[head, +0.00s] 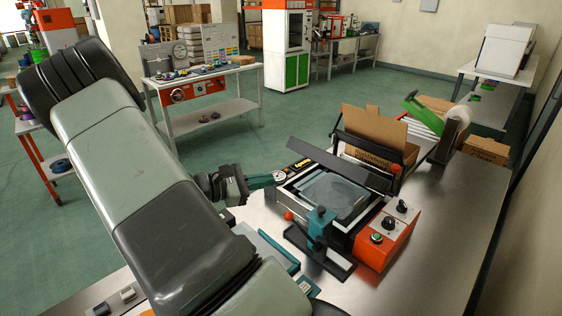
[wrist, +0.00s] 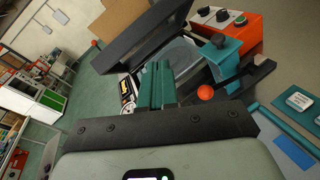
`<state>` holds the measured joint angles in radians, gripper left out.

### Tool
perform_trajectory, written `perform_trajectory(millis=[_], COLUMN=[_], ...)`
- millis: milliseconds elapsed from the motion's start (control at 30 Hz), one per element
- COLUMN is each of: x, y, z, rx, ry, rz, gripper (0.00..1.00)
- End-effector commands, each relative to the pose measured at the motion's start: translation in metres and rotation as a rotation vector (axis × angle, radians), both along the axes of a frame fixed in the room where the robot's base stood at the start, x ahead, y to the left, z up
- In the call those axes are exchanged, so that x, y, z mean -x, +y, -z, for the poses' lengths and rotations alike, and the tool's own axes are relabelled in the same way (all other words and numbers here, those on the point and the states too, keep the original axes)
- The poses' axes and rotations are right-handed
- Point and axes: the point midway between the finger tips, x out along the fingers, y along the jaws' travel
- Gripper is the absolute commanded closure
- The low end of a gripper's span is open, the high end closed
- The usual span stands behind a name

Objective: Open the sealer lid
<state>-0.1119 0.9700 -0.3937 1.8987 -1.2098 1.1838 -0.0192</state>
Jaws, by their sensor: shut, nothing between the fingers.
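The sealer (head: 392,240) is an orange box with black knobs and a green button, on the steel bench. It also shows in the wrist view (wrist: 247,38). Its dark lid (head: 340,165) is raised at a tilt above the chamber, where a clear grey sheet or bag (head: 333,192) shows. In the wrist view the lid (wrist: 130,42) is a dark panel sloping over the chamber. My gripper (head: 276,178) is at the sealer's left side, near the lid's lower left. Its teal fingers (wrist: 157,75) are together and empty. Whether they touch the lid is unclear.
A teal clamp (head: 320,225) with an orange ball knob (wrist: 205,92) stands before the chamber. An open cardboard box (head: 375,135) and a tape dispenser (head: 455,125) are behind the sealer. The bench (head: 460,215) is clear on the right.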

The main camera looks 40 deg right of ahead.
Motion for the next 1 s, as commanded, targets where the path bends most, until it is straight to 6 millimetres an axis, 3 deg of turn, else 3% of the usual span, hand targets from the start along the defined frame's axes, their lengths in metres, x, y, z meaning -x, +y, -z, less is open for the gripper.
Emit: perform_trajectory(millis=[33, 200, 400, 667, 1000], x=[-0.005, -0.021, -0.03, -0.03, -0.029], y=[-0.01, -0.032, -0.041, -0.063, -0.134], z=[0.018, 0.061, 0.087, 0.087, 0.075], rx=[0.052, 0.189, 0.261, 0.269, 0.268], ry=[0.084, 0.295, 0.417, 0.432, 0.43], rz=[-0.046, -0.198, -0.298, -0.309, -0.306], gripper=[1.0, 1.0, 1.0, 1.0, 1.0])
